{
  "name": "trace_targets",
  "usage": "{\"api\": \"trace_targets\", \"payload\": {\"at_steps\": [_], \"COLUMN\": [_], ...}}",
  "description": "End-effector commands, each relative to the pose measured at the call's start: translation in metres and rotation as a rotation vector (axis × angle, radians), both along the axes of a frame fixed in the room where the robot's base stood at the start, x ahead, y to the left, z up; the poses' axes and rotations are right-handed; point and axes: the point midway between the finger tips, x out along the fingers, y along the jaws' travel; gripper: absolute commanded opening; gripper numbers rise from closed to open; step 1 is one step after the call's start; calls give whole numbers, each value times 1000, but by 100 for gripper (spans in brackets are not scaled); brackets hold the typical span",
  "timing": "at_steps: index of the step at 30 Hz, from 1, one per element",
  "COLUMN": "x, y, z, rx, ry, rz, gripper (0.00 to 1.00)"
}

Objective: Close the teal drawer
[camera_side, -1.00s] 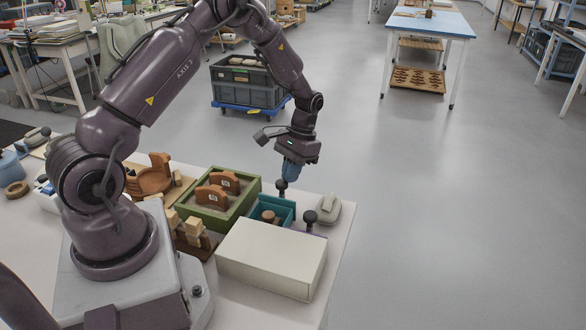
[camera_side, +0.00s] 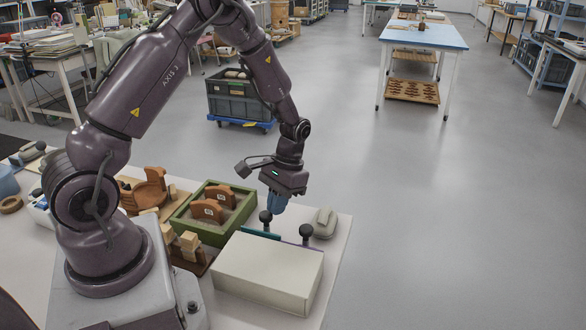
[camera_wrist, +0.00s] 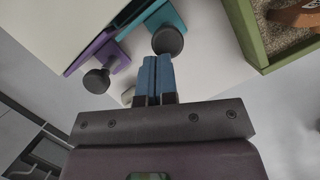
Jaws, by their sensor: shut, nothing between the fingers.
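The teal drawer (camera_side: 261,234) shows as a teal front panel at the back edge of the cream cabinet (camera_side: 268,270), with no open interior visible in the side view. Its dark round knob (camera_side: 265,217) stands at the front. In the wrist view the teal front (camera_wrist: 172,15) lies close to the cabinet; I cannot tell whether it is fully flush. My gripper (camera_side: 276,208) is shut and empty, with blue fingers pointing down right by the knob. In the wrist view the fingertips (camera_wrist: 156,59) are beside the knob (camera_wrist: 168,40); contact is unclear.
A purple drawer front (camera_wrist: 92,50) with its own dark knob (camera_wrist: 97,80) sits beside the teal one. A green tray (camera_side: 178,223) with brown sherds (camera_side: 207,210) stands to the left. A grey rounded object (camera_side: 325,222) lies to the right, near the table edge.

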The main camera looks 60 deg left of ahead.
Motion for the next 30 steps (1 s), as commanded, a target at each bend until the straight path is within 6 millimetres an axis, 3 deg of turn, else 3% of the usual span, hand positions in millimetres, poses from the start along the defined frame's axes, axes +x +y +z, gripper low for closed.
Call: {"api": "trace_targets", "payload": {"at_steps": [5,12,18,24,30], "x": [30,48,57,69,75], "y": [9,15,18,29,38], "z": [4,60,90,100,98], "rx": [0,2,1,1,-1], "ry": [-2,-6,-3,-2,3], "rz": [-2,-1,-1,0,-1], "gripper": [0,0,0,0,0]}}
